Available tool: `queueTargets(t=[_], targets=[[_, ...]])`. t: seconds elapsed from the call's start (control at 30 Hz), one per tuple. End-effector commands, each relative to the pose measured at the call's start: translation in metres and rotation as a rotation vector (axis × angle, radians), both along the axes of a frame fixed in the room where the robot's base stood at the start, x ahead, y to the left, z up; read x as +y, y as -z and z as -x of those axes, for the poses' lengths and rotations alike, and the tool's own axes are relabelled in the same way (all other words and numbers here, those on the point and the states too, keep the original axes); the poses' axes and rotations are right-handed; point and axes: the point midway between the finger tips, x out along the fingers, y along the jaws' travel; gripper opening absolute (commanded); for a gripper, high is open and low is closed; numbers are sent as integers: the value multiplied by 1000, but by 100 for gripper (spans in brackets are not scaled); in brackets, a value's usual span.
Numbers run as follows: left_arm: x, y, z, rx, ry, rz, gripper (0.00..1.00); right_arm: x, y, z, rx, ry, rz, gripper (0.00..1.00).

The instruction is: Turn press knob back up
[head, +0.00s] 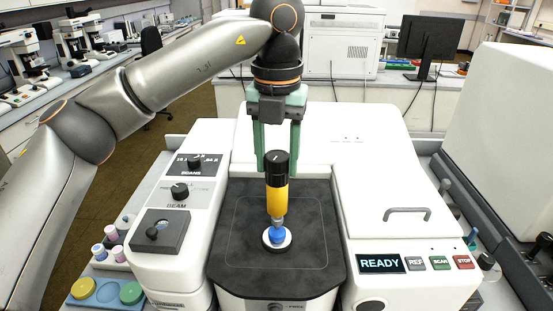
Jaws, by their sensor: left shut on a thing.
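The press knob (277,170) is a black cylinder with a white mark, on top of a yellow press body (277,202). Below it a narrow metal tip meets a blue piece (275,236) on a white round disc (279,246), over the dark sample stage. I cannot tell whether the tip presses on the blue piece. My left gripper (277,165) points straight down from above, with its green fingers on either side of the black knob, shut on it. My right gripper is not in view.
The white microscope housing surrounds the stage, with small dials (180,191) at left. A lidded section with a grey handle (407,213) and a READY display (380,263) stand at right. Small vials (112,232) and coloured discs (131,292) are at lower left.

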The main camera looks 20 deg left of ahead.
Motion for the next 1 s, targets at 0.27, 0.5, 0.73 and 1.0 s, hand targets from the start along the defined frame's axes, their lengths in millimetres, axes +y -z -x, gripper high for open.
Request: queueTargets(t=[0.27,0.5,0.73,1.0], targets=[[0,0,0,-2,-205,0,0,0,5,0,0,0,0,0],[-1,0,0,-1,-312,0,0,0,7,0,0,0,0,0],[-1,0,0,-1,-354,0,0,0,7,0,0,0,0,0],[-1,0,0,-1,-359,0,0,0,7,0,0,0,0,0]])
